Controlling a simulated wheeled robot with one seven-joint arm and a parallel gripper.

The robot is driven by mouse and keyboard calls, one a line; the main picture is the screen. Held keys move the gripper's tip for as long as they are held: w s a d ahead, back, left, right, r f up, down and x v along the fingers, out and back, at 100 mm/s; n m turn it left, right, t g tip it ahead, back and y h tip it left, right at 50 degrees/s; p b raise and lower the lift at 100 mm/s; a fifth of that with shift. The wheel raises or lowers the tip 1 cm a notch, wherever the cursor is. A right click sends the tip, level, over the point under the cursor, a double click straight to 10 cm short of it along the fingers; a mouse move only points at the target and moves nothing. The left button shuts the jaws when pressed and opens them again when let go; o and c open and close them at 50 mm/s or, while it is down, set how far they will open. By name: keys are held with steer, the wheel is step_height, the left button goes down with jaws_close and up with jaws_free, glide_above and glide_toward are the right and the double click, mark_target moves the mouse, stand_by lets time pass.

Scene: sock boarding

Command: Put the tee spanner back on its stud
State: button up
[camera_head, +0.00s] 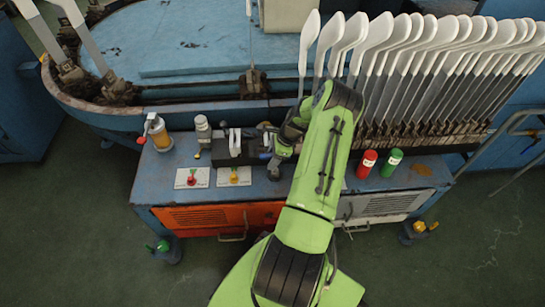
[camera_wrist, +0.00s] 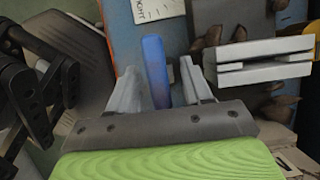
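My gripper (camera_wrist: 162,92) is open, with its two pale fingers on either side of a blue rounded bar (camera_wrist: 155,68). Gaps show between the bar and both fingers. The bar may be the tee spanner's handle, but its crosspiece and socket cannot be made out. In the head view my gripper (camera_head: 272,160) is low over the bench, right of a black fixture block (camera_head: 235,152) with pale upright plates. A small blue piece (camera_head: 265,155) shows beside it. I cannot identify the stud in either view.
The blue bench (camera_head: 290,185) also carries an amber oiler (camera_head: 158,135), a grey bottle (camera_head: 203,130), cards with a red peg (camera_head: 192,178) and a yellow peg (camera_head: 234,175), a red can (camera_head: 367,163) and a green can (camera_head: 391,163). Tall white sock boards (camera_head: 375,35) stand behind. Grey jaws (camera_wrist: 265,62) are near right.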

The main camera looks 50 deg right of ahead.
steer(key=p+v, duration=0.4)
steer(key=v, duration=0.9)
steer(key=shift+r, duration=0.15)
steer(key=shift+w+a, duration=0.1)
